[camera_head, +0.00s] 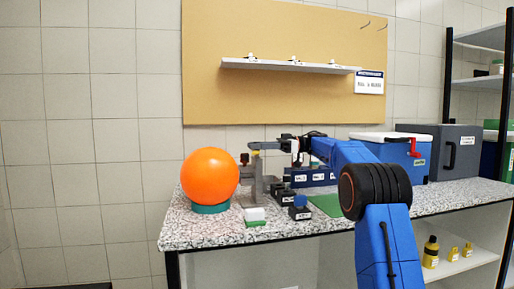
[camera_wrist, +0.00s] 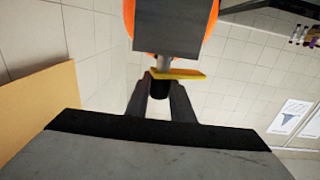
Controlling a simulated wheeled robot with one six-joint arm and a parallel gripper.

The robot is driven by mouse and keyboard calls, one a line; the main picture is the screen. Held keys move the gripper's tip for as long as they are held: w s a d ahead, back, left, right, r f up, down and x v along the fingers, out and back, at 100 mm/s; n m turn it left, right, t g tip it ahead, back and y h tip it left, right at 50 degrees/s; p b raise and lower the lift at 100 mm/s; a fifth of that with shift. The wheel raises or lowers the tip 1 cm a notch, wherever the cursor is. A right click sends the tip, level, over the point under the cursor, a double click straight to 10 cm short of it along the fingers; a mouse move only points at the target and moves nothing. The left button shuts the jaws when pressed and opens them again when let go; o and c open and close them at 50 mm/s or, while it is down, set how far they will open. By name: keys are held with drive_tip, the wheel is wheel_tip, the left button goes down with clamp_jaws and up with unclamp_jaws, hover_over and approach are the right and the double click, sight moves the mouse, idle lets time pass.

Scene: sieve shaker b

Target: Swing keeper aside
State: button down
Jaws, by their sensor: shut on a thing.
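A grey device (camera_head: 260,185) with an upright post stands on the speckled bench. In the wrist view, a yellow bar (camera_wrist: 185,73), which looks like the keeper, sits on a thin grey post below a grey block (camera_wrist: 172,30). My gripper (camera_wrist: 160,88) is shut on a small dark knob (camera_wrist: 160,92) at the near side of the yellow bar. In the head view, my gripper (camera_head: 260,146) reaches in from the right to the top of the post. The keeper is too small there to make out its pose.
A large orange ball (camera_head: 210,174) on a green ring stands close left of the device. A white-and-green block (camera_head: 255,216) and a dark block with a blue top (camera_head: 300,207) lie in front. A blue cooler (camera_head: 405,152) and a grey case (camera_head: 455,152) stand at right.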

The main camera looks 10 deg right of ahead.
drive_tip(key=shift+n+g, duration=0.8)
drive_tip(key=shift+g, duration=0.4)
drive_tip(key=shift+r+g, duration=0.1)
drive_tip(key=shift+g, duration=0.3)
drive_tip(key=c, duration=1.5)
unclamp_jaws()
drive_tip(key=shift+c, duration=0.2)
